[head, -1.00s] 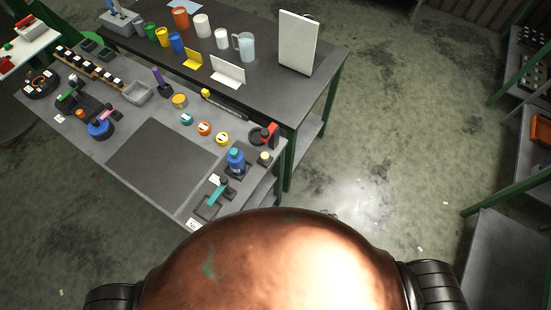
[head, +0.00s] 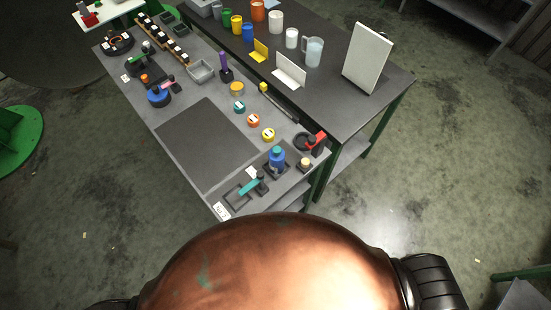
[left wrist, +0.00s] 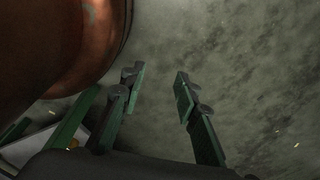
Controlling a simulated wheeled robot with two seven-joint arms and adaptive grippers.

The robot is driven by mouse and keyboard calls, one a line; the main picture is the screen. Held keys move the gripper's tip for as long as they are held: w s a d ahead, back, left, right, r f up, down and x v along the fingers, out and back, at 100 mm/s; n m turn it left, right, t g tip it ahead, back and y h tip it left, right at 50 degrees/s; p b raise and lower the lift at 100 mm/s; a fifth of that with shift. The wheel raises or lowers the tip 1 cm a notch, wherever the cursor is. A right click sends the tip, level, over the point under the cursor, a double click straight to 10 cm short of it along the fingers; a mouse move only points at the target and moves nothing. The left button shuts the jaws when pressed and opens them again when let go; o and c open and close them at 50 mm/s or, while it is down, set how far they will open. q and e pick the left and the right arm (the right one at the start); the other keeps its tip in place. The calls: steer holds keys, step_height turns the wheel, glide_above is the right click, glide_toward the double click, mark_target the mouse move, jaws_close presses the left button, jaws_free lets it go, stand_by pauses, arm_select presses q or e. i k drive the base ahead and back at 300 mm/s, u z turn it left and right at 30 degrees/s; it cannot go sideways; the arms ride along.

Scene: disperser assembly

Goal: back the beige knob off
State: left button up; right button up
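A small beige knob (head: 305,162) stands on a dark base near the right front corner of the grey workbench (head: 232,92) in the head view. It sits just right of a blue bottle-like part (head: 277,157) and below a red-and-black fixture (head: 315,143). No gripper is near it in the head view. My left gripper (left wrist: 160,80) shows only in the left wrist view; its two fingers are apart with nothing between them, over bare floor. My right gripper is not in view.
A dark mat (head: 205,143) covers the bench middle. A teal-handled tool (head: 250,187) lies near the front corner. Several small coloured round parts line the bench. A second table (head: 330,82) behind carries cups and a white panel (head: 366,58). The floor right of the tables is clear.

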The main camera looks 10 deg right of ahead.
mark_target(305, 163)
steer(key=u, duration=1.85)
steer(key=k, duration=0.65)
steer(key=z, duration=1.4)
